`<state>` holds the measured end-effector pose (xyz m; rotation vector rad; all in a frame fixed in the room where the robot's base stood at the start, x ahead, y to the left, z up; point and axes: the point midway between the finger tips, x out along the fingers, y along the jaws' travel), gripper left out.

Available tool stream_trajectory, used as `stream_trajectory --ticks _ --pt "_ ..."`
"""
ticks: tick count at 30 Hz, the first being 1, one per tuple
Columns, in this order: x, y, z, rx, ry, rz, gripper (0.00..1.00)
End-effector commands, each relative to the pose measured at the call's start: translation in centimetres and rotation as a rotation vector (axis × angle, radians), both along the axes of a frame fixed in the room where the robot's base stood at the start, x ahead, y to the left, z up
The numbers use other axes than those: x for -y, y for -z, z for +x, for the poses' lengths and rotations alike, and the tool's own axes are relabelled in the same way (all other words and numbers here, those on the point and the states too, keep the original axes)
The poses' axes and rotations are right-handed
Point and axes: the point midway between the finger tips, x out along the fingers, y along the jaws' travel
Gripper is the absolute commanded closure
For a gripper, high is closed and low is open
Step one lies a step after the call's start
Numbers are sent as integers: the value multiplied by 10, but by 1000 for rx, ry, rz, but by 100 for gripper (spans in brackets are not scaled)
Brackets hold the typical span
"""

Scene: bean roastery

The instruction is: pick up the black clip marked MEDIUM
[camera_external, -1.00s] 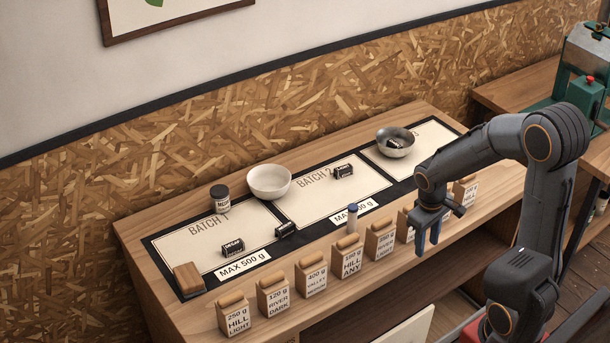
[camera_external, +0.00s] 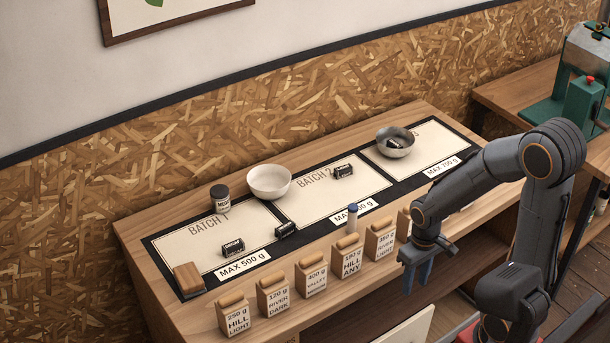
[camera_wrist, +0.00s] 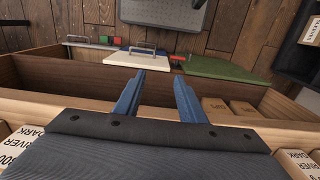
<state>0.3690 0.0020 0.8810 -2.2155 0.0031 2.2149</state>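Several small black clips with white lettering show in the external view, too small to read surely. One clip (camera_external: 233,246) lies on the BATCH 1 mat. Another clip (camera_external: 285,229) lies at that mat's right edge. A third clip (camera_external: 344,171) lies on the BATCH 2 mat. A black item (camera_external: 393,144) lies in the metal bowl (camera_external: 398,153). I cannot tell which clip is marked MEDIUM. My gripper (camera_external: 416,275) points down at the table's front edge, to the right of and away from the clips. In the wrist view its blue fingers (camera_wrist: 160,92) are apart with nothing between them.
A row of labelled bean bags (camera_external: 312,280) lines the table's front. A white bowl (camera_external: 269,183), a dark jar (camera_external: 220,198), a wooden block (camera_external: 188,278) and a small upright cylinder (camera_external: 352,216) stand on the table. Below, the wrist view shows an open drawer space with a white board (camera_wrist: 137,60).

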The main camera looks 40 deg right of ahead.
Motion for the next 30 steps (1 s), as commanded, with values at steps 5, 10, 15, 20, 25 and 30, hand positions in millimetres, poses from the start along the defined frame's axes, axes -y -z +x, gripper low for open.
stream_trajectory --ticks 5,10,15,20,25,30 --pt "0 0 0 0 0 0 63" --pt "0 0 0 0 0 0 60" --pt "0 0 0 0 0 0 59" --pt "0 -3 1 2 0 0 59" --pt "0 -31 2 8 0 0 59" --pt "0 -67 2 7 0 0 59"
